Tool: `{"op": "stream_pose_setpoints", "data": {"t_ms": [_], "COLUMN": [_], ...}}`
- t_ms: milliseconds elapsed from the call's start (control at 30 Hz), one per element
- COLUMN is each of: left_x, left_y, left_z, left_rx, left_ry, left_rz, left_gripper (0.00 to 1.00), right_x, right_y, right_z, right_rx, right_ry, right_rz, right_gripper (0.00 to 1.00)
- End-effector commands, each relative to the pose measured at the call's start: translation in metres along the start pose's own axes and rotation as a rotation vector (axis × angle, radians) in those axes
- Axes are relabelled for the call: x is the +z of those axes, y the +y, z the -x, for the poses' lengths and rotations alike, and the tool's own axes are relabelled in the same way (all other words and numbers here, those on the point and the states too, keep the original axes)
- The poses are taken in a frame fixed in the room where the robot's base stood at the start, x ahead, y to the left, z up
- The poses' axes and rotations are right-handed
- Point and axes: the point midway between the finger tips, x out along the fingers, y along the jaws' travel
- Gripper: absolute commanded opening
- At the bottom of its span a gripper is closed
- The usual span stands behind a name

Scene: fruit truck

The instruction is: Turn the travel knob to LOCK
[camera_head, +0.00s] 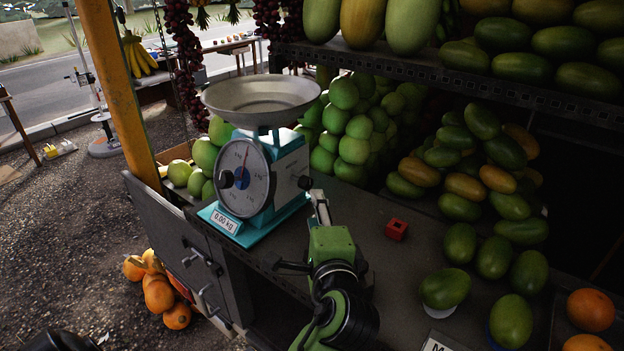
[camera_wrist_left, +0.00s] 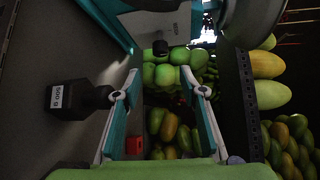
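The teal scale (camera_head: 258,175) stands on the dark counter with a metal pan on top; its label reads 0.00 kg. One black knob (camera_head: 226,180) is at the left of its dial and another black knob (camera_head: 305,183) on its right side; that side knob also shows in the left wrist view (camera_wrist_left: 160,47). I cannot tell which is the travel knob, and no LOCK marking is legible. My left gripper (camera_head: 320,203) is right of the scale, near the side knob and apart from it. In the left wrist view its fingers (camera_wrist_left: 162,95) are spread and empty. My right gripper is not in view.
A black 500 g weight (camera_wrist_left: 75,99) stands on the counter close to my left gripper. A red cube (camera_head: 396,229) lies to the right. Green fruit (camera_head: 355,150) is piled behind, and mangoes (camera_head: 475,250) lie on the right. The counter between cube and scale is mostly clear.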

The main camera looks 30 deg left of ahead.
Motion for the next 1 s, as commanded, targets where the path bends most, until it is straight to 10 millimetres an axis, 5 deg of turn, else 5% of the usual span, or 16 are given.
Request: {"op": "stream_pose_setpoints", "data": {"t_ms": [300,600,1000], "left_x": [0.002,0.001,0.001], "left_y": [-0.004,-0.003,0.0], "left_z": [-0.058,-0.114,-0.133], "left_rx": [-0.001,0.0,0.001], "left_ry": [-0.003,-0.001,0.0], "left_rz": [-0.006,-0.003,0.0], "left_gripper": [0.39,0.39,0.39], "right_x": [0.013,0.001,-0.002], "right_y": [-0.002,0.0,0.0], "right_z": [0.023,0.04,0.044], "right_rx": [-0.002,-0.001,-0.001], "right_ry": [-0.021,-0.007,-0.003], "right_rz": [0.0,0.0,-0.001], "right_gripper": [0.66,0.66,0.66]}}
